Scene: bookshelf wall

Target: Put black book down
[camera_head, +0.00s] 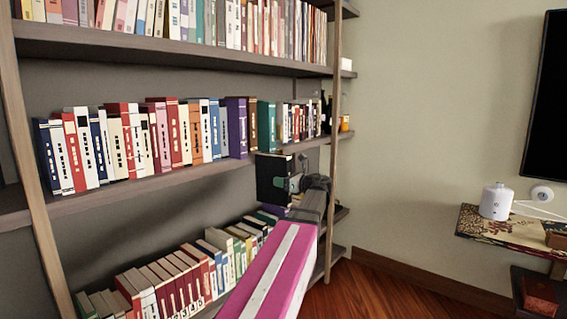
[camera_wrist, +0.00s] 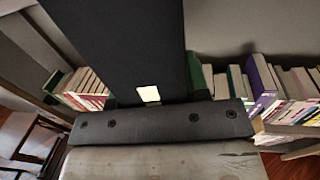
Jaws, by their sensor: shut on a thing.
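The black book (camera_head: 270,180) is held upright by my gripper (camera_head: 294,184), which is shut on it. In the head view the book shows in front of the bookshelf, just below the right part of the middle shelf board (camera_head: 170,186). I cannot tell whether it touches the shelf. In the wrist view the dark cover of the black book (camera_wrist: 120,45) fills the upper middle and hides much behind it. The fingertips are hard to make out there.
Upright books (camera_head: 140,140) fill the middle shelf. A lower row of books (camera_head: 180,275) stands beneath, partly hidden by my arm. A white container (camera_head: 496,201) stands on a side table (camera_head: 480,228) at the right. A dark screen (camera_head: 545,100) hangs on the wall.

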